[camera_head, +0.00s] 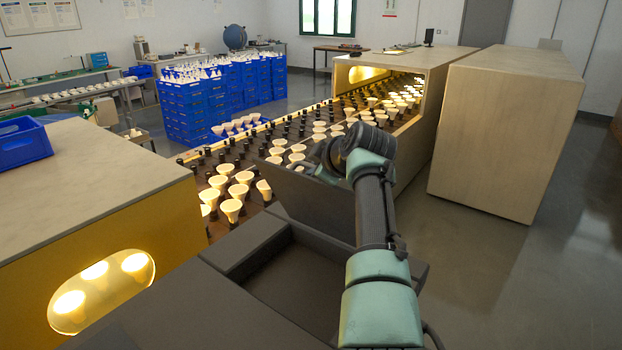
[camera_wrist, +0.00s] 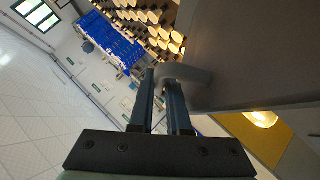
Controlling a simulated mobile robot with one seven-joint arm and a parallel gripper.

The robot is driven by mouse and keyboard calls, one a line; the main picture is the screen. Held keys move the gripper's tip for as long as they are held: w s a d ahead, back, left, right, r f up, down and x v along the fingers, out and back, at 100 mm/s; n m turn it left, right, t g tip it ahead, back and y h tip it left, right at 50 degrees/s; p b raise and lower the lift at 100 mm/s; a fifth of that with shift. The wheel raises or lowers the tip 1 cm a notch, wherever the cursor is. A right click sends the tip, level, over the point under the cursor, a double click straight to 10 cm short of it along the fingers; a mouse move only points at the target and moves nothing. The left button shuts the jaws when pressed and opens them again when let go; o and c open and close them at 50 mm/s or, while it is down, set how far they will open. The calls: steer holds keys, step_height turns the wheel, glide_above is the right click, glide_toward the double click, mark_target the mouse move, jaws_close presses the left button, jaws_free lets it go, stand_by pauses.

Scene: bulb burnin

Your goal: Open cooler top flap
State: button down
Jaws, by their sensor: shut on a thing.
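A grey panel (camera_wrist: 235,50), which looks like the cooler flap, fills the upper right of the wrist view. A grey bar handle (camera_wrist: 192,75) stands out from its left edge. My gripper (camera_wrist: 165,78) is shut on this handle, with a finger on each side. In the head view my arm reaches forward to the dark grey side panel (camera_head: 310,227) beside the conveyor. There my gripper is mostly hidden behind my own wrist. I cannot tell from the head view how far the flap is open.
Rows of lit bulbs (camera_head: 232,208) stand on the conveyor, running into a wooden housing (camera_head: 440,68). A yellow-sided cabinet (camera_head: 100,235) with an oval window stands at left. A pale wooden box (camera_head: 490,140) stands at right. Blue crates (camera_head: 190,110) are stacked behind. The right floor (camera_head: 560,270) is clear.

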steer(key=shift+w+d+r, duration=0.1)
steer(key=shift+w+d, duration=0.1)
steer(key=shift+w, duration=0.1)
stand_by(0.4)
steer(key=c, duration=1.2)
jaws_free()
steer(key=shift+o, duration=0.2)
steer(key=shift+s+b, duration=0.1)
steer(key=shift+b, duration=0.2)
steer(key=shift+b+v, duration=0.7)
steer(key=shift+v, duration=0.45)
steer(key=b+v, duration=0.3)
steer(key=v, duration=0.7)
steer(key=shift+s, duration=0.2)
steer(key=shift+r, duration=0.15)
